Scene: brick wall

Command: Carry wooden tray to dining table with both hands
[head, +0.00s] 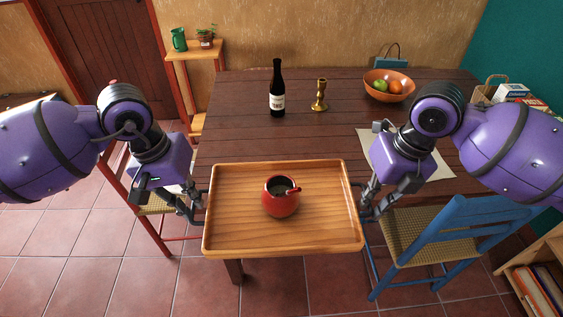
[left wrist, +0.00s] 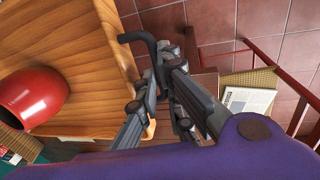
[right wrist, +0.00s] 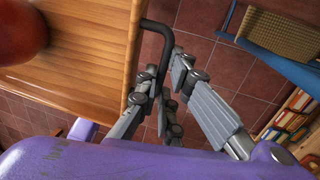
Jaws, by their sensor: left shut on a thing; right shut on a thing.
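The wooden tray (head: 232,236) is held level in front of me, with a red pot (head: 281,203) standing upright near its middle. The dark wooden dining table (head: 230,116) lies beyond it, and the tray's far part overlaps the table's near edge in the head view. I cannot tell whether they touch. My left gripper (head: 196,207) is shut on the tray's dark left handle (left wrist: 140,37). My right gripper (head: 366,207) is shut on the dark right handle (right wrist: 160,27). Both wrist views show the fingers around the handles.
A pale placemat (head: 372,141) lies at the right. A blue chair (head: 430,245) and a red chair (head: 140,196) flank the tray. The table's middle is clear.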

